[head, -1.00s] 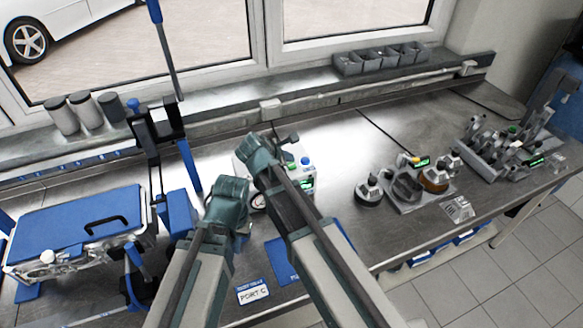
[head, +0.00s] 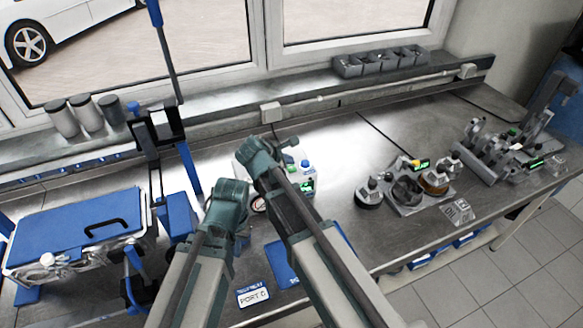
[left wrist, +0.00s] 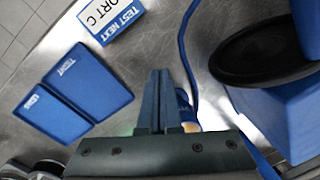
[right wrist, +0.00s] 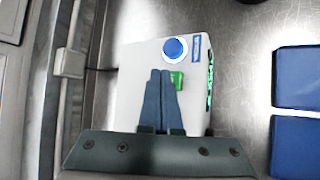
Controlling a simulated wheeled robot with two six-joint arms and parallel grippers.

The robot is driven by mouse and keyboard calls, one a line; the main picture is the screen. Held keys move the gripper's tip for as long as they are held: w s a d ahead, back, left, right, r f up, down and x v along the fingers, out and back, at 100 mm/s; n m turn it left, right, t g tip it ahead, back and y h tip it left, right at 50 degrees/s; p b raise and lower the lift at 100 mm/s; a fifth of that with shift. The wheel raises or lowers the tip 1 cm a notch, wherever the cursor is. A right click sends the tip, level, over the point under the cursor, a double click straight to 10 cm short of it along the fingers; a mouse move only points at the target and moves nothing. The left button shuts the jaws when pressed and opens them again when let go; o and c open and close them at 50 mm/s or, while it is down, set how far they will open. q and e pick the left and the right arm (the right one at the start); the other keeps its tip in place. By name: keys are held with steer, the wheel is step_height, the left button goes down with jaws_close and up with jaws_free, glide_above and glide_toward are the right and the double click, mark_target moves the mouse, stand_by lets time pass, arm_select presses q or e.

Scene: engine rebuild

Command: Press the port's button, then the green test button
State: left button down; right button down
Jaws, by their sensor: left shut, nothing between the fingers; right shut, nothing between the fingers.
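A pale tester box (right wrist: 140,75) fills the middle of the right wrist view. It has a round blue button (right wrist: 174,48), a green button (right wrist: 177,80) and a green display on its right side. In the head view the tester (head: 308,174) is partly hidden behind my right arm. My right gripper (right wrist: 161,73) is shut and empty, its tips over the box beside the green button; contact cannot be told. My left gripper (left wrist: 160,74) is shut and empty above the bench. A card reading "TEST NEXT PORT C" (head: 252,296) lies on the bench. I cannot make out the port's button.
Two blue mats, one marked "TIGHT" (left wrist: 88,80), lie beside the left fingers in the left wrist view. A blue-lidded case (head: 75,230) stands at left. A blue block (left wrist: 275,120) with a black disc is close by. Fixtures (head: 410,188) stand right; bench between is clear.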

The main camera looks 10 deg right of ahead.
mark_target(289, 169)
steer(key=shift+f, duration=0.1)
stand_by(0.7)
arm_select(q)
steer(key=shift+f+b, duration=0.4)
arm_select(e)
steer(key=shift+f, duration=0.35)
